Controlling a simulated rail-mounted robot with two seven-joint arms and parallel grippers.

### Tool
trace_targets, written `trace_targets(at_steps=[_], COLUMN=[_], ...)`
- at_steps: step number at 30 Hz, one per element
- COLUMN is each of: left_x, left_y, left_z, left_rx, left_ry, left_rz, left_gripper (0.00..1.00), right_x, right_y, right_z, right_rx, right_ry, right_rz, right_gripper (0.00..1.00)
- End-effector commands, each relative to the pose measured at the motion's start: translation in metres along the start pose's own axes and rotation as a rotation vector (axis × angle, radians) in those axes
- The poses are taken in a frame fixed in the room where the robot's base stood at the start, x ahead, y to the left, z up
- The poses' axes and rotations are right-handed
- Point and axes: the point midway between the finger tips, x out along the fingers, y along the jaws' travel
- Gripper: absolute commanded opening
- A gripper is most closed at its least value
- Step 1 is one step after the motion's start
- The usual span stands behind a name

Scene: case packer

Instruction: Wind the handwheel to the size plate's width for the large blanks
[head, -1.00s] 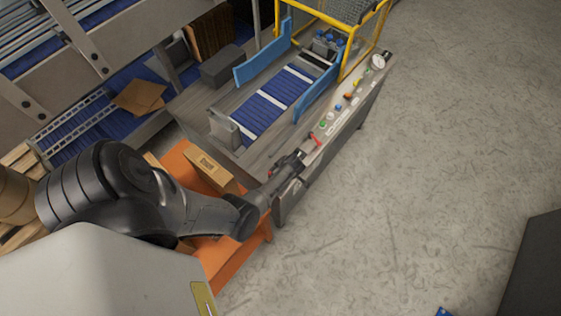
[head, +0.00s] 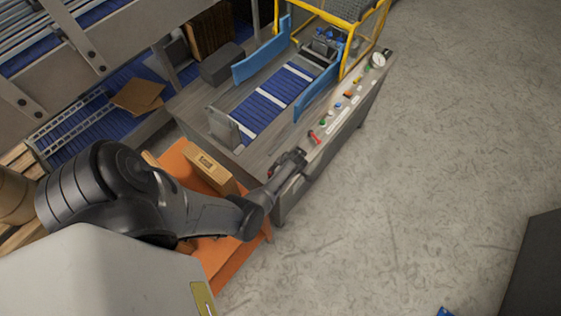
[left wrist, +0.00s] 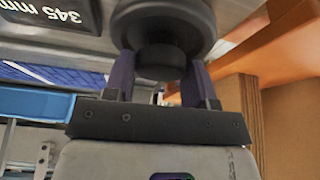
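The dark round handwheel (left wrist: 165,22) shows at the top of the left wrist view, with a thick hub facing me. My left gripper (left wrist: 160,80) has one finger on each side of that hub, and both fingers appear to press on it. A black readout (left wrist: 42,14) beside the wheel shows "345 mm", upside down. In the head view my left gripper (head: 297,160) is at the near end of the machine's control panel and hides the handwheel. I cannot pick out or read the size plate. My right gripper is not in view.
The panel (head: 345,112) carries a red lever (head: 314,137), coloured buttons and a gauge (head: 377,60). Blue guide rails (head: 262,62) flank the roller bed. An orange table (head: 222,262) with a carton (head: 208,170) stands below my arm.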

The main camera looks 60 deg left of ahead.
Motion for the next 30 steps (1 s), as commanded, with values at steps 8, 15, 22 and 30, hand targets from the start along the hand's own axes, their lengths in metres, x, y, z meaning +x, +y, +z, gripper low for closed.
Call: trace_targets(at_steps=[8, 15, 22, 30], left_x=[0.0, -0.002, -0.03, -0.084], left_y=[0.0, 0.0, 0.0, 0.0], left_z=[0.0, 0.0, 0.0, 0.0], left_rx=[0.001, 0.001, -0.001, -0.002], left_ry=[0.0, 0.0, -0.002, -0.001], left_rz=[0.0, 0.0, 0.003, 0.003], left_gripper=[0.74, 0.74, 0.74, 0.74], right_x=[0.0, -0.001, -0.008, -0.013], right_y=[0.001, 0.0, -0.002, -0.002], right_z=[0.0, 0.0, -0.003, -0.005], right_rx=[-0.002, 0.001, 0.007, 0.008], right_ry=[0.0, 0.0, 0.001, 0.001], right_rz=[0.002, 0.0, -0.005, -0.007], right_gripper=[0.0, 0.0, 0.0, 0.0])
